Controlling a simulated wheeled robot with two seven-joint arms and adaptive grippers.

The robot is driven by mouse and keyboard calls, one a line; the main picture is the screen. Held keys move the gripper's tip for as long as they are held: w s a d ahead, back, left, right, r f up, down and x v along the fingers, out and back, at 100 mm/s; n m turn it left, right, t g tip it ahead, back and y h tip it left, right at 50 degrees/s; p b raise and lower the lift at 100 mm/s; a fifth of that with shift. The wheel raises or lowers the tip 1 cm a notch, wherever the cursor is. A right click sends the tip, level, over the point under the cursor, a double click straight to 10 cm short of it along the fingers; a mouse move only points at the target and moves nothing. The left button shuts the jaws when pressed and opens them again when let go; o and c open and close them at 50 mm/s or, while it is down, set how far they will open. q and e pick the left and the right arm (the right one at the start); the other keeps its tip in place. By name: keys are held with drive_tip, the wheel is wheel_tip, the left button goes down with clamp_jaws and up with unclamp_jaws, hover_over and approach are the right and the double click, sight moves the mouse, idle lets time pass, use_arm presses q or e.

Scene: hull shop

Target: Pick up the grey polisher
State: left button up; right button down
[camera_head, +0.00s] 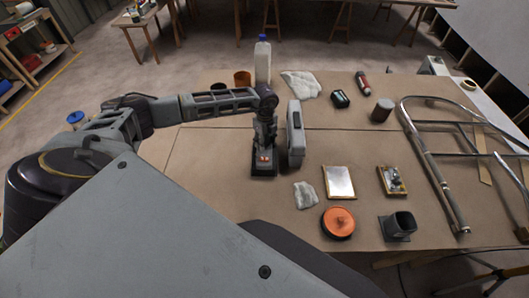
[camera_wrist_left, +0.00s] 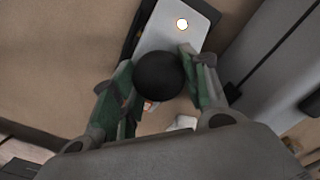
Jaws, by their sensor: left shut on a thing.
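The grey polisher (camera_wrist_left: 168,38) shows in the left wrist view as a flat grey plate on a darker base, with a round black knob. My left gripper (camera_wrist_left: 160,85) has its two fingers on either side of that knob and is shut on it. In the head view my left gripper (camera_head: 264,142) points down over the polisher's dark base (camera_head: 264,171), hiding most of its body. I cannot tell whether the base touches the table. My right gripper is in neither view.
A tall grey case (camera_head: 296,136) stands close to the right of my left gripper. An orange disc (camera_head: 338,222), a dark holder (camera_head: 398,227), a silver plate (camera_head: 340,182) and a metal rail frame (camera_head: 432,168) occupy the right. The table's left part is clear.

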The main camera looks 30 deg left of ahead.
use_arm(q)
clamp_jaws()
drive_tip(key=shift+r, duration=0.1)
drive_tip(key=shift+w+r, duration=0.1)
drive_tip(key=shift+r, duration=0.05)
drive_tip(key=shift+r+b, duration=1.05)
drive_tip(key=shift+r, duration=3.8)
drive_tip(key=o, duration=0.7)
unclamp_jaws()
drive_tip(key=c, duration=0.4)
